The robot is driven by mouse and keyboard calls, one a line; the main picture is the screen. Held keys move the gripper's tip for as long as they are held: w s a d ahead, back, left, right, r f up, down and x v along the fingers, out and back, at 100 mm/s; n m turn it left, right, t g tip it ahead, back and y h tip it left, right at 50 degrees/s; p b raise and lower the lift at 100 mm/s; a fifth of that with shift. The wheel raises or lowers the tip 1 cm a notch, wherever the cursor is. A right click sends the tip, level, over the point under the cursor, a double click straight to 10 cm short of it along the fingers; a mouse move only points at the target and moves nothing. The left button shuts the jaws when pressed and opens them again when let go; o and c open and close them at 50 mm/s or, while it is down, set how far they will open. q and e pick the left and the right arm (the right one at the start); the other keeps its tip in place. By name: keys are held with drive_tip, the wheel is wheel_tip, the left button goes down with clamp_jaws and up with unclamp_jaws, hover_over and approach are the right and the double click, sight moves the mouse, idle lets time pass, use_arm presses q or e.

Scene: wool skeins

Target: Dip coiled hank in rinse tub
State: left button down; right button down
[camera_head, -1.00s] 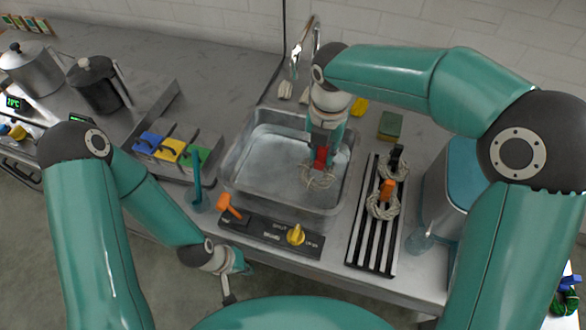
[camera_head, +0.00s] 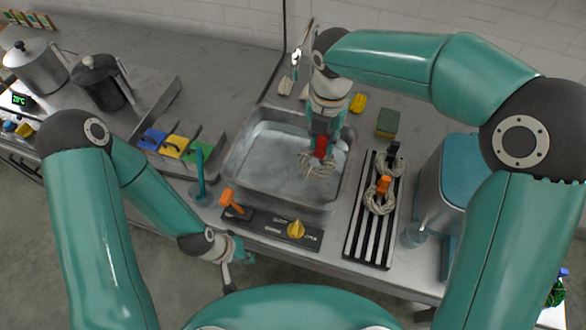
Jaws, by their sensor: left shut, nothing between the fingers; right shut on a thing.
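The rinse tub (camera_head: 234,163) is a metal basin sunk in the counter, with clear water (camera_head: 275,160) in it. My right gripper (camera_head: 318,155) comes down over the tub's right part. It is shut on a red clip (camera_head: 320,148), from which a coiled cream hank (camera_head: 317,167) hangs inside the tub. I cannot tell how far the hank is under the water. My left gripper (camera_head: 246,256) is shut and empty, low in front of the counter's front edge.
A slotted rack (camera_head: 366,238) right of the tub bears hanks with an orange clip (camera_head: 384,185) and a black clip (camera_head: 393,148). An orange lever (camera_head: 231,201) and yellow knob (camera_head: 296,229) sit in front. A faucet (camera_head: 297,62) stands behind. Pots (camera_head: 98,82) stand left.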

drive_tip(key=shift+r, duration=0.1)
idle(0.5)
wheel_tip(320, 180, up, 3)
drive_tip(key=p, duration=0.3)
idle(0.5)
